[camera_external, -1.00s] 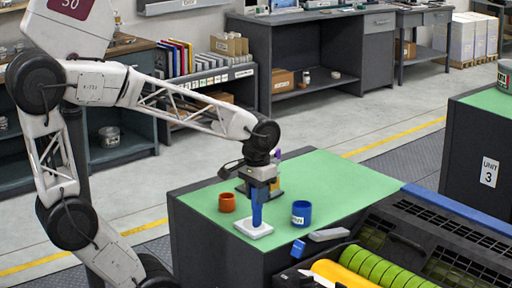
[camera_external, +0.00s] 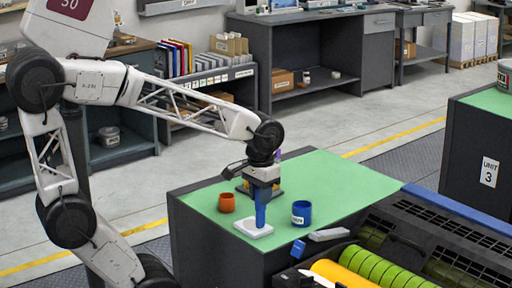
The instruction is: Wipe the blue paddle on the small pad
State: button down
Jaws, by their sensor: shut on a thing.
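My gripper (camera_external: 262,184) points straight down over the front left part of the green-topped bench (camera_external: 345,185). It is shut on the blue paddle (camera_external: 260,212), which hangs upright below the jaws. The small white pad (camera_external: 244,230) lies flat near the bench's front edge. The paddle's lower end is at the pad, over its right side; I cannot tell for sure whether it touches the surface.
An orange cup (camera_external: 227,202) stands left of my gripper and a blue labelled cup (camera_external: 301,213) right of it. A grey block (camera_external: 328,234) lies at the front edge. A dark machine with green rollers (camera_external: 375,267) adjoins the bench. The bench's back right is clear.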

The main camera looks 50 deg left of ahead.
jog(key=shift+r, duration=2.75)
jog(key=shift+a, duration=0.1)
